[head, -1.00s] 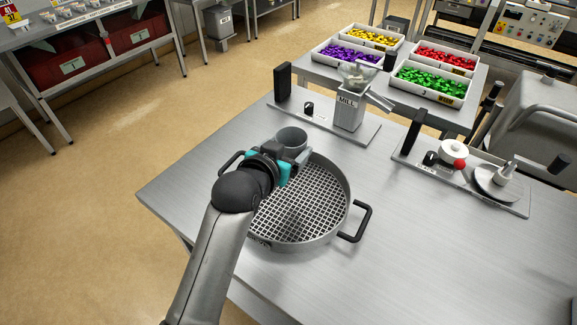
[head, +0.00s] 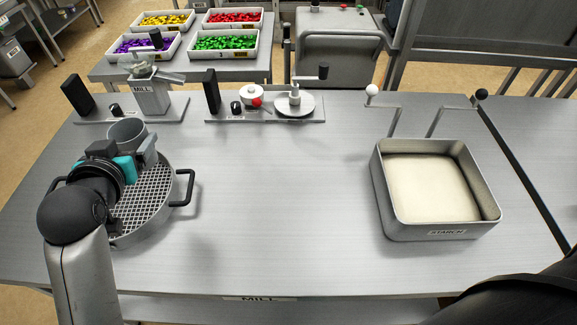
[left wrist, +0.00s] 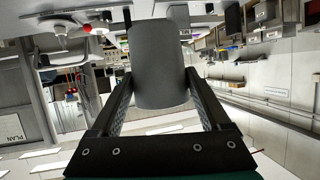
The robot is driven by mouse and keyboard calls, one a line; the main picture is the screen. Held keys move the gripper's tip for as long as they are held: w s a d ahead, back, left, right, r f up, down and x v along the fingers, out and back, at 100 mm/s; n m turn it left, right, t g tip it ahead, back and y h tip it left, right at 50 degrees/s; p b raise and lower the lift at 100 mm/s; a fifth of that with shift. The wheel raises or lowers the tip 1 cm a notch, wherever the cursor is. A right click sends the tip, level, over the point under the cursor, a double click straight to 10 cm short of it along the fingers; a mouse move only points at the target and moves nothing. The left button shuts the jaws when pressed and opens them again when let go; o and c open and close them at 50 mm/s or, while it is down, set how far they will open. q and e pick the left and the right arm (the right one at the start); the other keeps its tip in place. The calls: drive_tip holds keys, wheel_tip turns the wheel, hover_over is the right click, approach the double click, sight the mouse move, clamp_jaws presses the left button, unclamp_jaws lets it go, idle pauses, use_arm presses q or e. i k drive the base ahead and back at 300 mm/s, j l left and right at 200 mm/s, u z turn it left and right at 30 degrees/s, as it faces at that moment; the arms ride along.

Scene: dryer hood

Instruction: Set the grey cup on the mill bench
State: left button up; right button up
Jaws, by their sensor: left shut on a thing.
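The grey cup (head: 127,133) is held by my left gripper (head: 143,149) over the far part of the round sieve in the head view. In the left wrist view the cup (left wrist: 159,62) sits between the two fingers (left wrist: 159,97), which are shut on it. The cup looks upright in the head view. Whether its base touches the sieve is hidden by the gripper. The mill bench (head: 270,235) is the grey metal table below, with a MILL label on its front edge. My right gripper is not in view; a dark shape at the bottom right is unclear.
The round sieve (head: 150,205) with black handles stands on the bench at left. The mill (head: 152,95) is behind it, beside a plate with a white dish (head: 294,104). A square starch tray (head: 440,228) is at right. The bench middle is clear.

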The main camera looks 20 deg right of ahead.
sight(287, 239)
drive_tip(key=k+l, duration=0.15)
drive_tip(key=l, duration=0.15)
drive_tip(key=k+l, duration=0.15)
drive_tip(key=l, duration=0.2)
drive_tip(key=k+l, duration=0.15)
drive_tip(key=l, duration=0.15)
drive_tip(key=k+l, duration=0.1)
drive_tip(key=l, duration=0.2)
drive_tip(key=k+z, duration=0.05)
